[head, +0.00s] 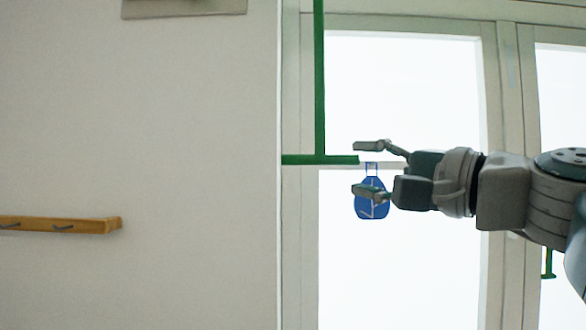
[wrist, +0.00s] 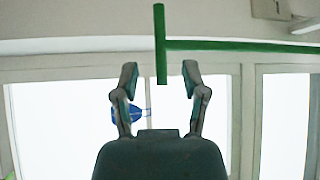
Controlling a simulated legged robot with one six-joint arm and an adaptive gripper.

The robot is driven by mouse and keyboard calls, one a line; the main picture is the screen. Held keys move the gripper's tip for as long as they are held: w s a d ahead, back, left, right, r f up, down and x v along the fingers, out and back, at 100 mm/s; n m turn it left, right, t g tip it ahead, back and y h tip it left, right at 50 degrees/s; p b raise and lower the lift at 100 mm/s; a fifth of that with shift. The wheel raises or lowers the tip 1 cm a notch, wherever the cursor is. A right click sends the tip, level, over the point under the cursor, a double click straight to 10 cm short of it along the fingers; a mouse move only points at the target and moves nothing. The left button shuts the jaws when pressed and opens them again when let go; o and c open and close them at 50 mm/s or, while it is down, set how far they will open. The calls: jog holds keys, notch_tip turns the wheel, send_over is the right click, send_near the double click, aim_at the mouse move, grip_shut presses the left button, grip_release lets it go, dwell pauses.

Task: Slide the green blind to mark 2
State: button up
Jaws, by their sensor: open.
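The green blind shows as thin green bars: a vertical bar (head: 319,80) runs down from the top of the head view into a short crossbar (head: 318,159). The wrist view shows the same T shape turned on its side, with the crossbar (wrist: 161,40) upright. My gripper (head: 358,168) is open and empty, pointing left at the crossbar's right end. In the wrist view, the crossbar's near end lies between the fingertips (wrist: 160,72), with gaps on both sides. I see no number or mark 2 in either view.
A blue tag (head: 371,207) hangs at the window behind my lower finger. A wooden rail with pegs (head: 60,225) is on the wall at left. Another green piece (head: 548,264) shows at the right edge, below my arm. The bright window panes (head: 400,90) stand behind.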

aim_at(302, 162)
jog(key=x, duration=1.1)
jog(key=shift+s+a+f, duration=0.15)
jog(key=shift+a, duration=0.2)
grip_shut()
